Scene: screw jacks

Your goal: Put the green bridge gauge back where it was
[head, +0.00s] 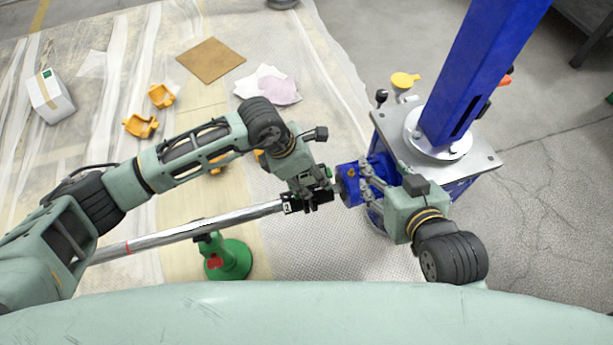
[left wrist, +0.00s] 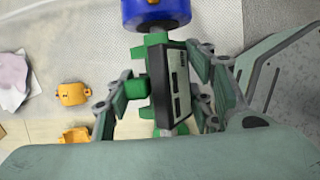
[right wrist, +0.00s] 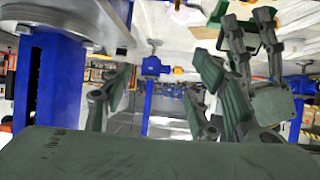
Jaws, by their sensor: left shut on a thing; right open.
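The green bridge gauge (left wrist: 157,82), with a dark and grey box face on its side, is between the fingers of my left gripper (left wrist: 163,105). In the head view my left gripper (head: 312,197) is shut on it and hides most of it. The gauge is close to the round blue housing (head: 348,184) of the screw jack, which also shows in the left wrist view (left wrist: 155,12). I cannot tell if they touch. My right gripper (head: 374,182) is open beside the blue housing; in the right wrist view its fingers are apart (right wrist: 165,105) with nothing between them.
A blue column (head: 475,75) rises from a grey plate (head: 480,157). A steel bar (head: 200,227) runs over a green stand (head: 232,260) to near my left gripper. Orange parts (head: 141,126), a brown board (head: 211,60) and a white box (head: 50,97) lie on the floor.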

